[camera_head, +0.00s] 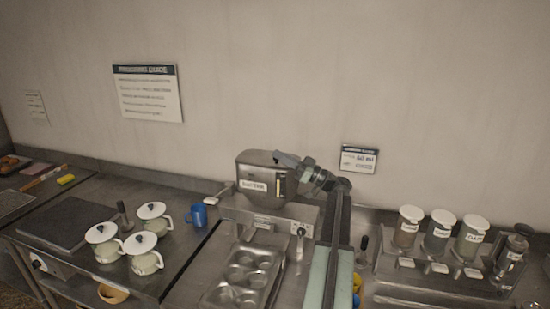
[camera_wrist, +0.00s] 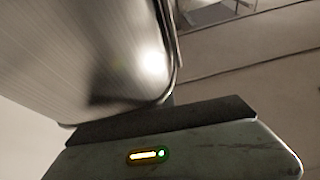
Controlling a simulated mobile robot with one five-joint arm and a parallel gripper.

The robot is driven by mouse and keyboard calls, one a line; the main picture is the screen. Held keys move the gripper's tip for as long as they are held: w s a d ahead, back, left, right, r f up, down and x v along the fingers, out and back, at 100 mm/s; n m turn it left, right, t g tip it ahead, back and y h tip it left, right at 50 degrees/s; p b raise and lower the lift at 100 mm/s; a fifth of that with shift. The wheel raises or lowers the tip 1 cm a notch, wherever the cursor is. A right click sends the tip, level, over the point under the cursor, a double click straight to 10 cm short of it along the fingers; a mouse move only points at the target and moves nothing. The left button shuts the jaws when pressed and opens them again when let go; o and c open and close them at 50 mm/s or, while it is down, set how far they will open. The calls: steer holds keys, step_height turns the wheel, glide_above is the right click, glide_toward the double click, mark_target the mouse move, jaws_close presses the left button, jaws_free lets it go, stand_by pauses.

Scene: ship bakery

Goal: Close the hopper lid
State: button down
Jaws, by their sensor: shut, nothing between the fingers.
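The steel hopper (camera_head: 262,183) stands on the dispenser at the middle of the counter, with a label on its front. Its top (camera_head: 255,157) looks flat and covered, as if the lid lies down, but I cannot tell if the lid is fully seated. My gripper (camera_head: 284,158) is shut and empty at the hopper's upper right edge, partly hiding it. I cannot tell whether it touches. In the wrist view, the rounded metal of the hopper (camera_wrist: 110,60) fills the upper left, close beyond my dark gripper fingers (camera_wrist: 165,120).
A muffin tray (camera_head: 212,296) lies in front of the dispenser. A blue mug (camera_head: 197,216) and several white-lidded pots (camera_head: 145,263) stand to the left. Lidded jars (camera_head: 438,232) stand in a rack at right. The wall (camera_head: 270,70) is close behind.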

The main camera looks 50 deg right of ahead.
steer(key=shift+v, duration=0.85)
steer(key=shift+d, duration=0.15)
steer(key=shift+w+r+p, duration=0.15)
steer(key=shift+r+p, duration=0.25)
steer(key=shift+r, duration=0.1)
step_height(320, 180, up, 3)
steer(key=p, duration=0.3)
steer(key=shift+r, duration=0.1)
steer(key=b+v, duration=0.4)
steer(key=v, duration=0.6)
steer(key=shift+s+d, duration=0.15)
steer(key=shift+s, duration=0.1)
